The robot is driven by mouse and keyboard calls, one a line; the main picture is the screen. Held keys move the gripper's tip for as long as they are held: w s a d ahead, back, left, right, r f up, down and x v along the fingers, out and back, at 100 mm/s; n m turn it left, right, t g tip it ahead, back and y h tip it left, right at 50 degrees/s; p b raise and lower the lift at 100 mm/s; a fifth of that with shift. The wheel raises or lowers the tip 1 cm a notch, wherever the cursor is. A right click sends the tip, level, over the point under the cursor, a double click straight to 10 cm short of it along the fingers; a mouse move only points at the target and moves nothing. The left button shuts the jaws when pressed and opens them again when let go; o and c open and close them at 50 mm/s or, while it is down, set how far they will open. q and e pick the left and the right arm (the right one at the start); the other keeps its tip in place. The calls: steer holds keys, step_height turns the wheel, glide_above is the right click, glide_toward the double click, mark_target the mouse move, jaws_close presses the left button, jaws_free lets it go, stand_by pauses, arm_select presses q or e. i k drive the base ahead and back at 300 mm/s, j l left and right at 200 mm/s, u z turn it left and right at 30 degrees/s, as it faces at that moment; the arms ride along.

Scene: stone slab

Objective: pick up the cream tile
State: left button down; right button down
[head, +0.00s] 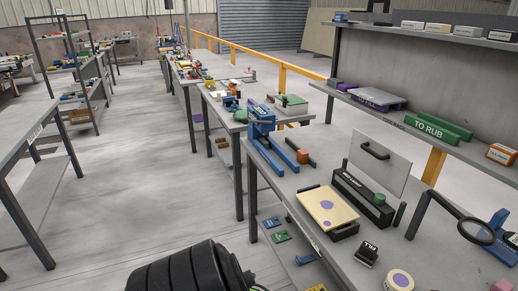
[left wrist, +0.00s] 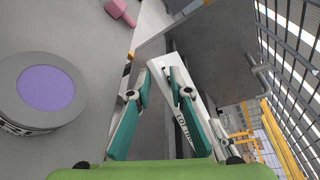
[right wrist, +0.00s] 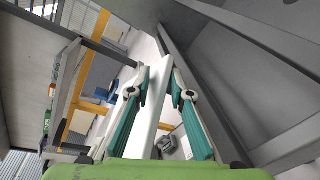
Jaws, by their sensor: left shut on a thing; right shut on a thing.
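In the head view a cream tile (head: 327,207) with purple spots lies flat on a dark stand on the right-hand bench. My left gripper (left wrist: 158,76) is shut on a thin pale slab (left wrist: 185,105), whose edge carries dark lettering. My right gripper (right wrist: 156,76) is shut on a pale slab (right wrist: 150,112) that runs lengthwise between its fingers. I cannot tell whether both hold the same slab. Neither gripper's fingers show in the head view.
A black box with a green knob (head: 362,195), a grey upright plate with a handle (head: 379,164), a blue press (head: 262,125) and a magnifier (head: 477,230) crowd the bench. A round piece with a purple spot (left wrist: 46,88) shows in the left wrist view. The aisle floor is clear.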

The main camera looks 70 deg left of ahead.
mark_target(329, 212)
steer(key=j+u, duration=0.2)
steer(key=j, duration=0.25)
steer(key=i+j+u, duration=0.1)
steer(key=j+u, duration=0.15)
steer(key=j, duration=0.25)
steer(key=i+j+u, duration=0.2)
steer(key=j, duration=0.25)
steer(key=i+j+u, duration=0.15)
steer(key=j, duration=0.25)
steer(key=i+j+u, duration=0.15)
steer(key=j, duration=0.3)
steer(key=i+j+u, duration=0.15)
steer(key=j, duration=0.25)
steer(key=i+j+u, duration=0.1)
steer(key=j, duration=0.3)
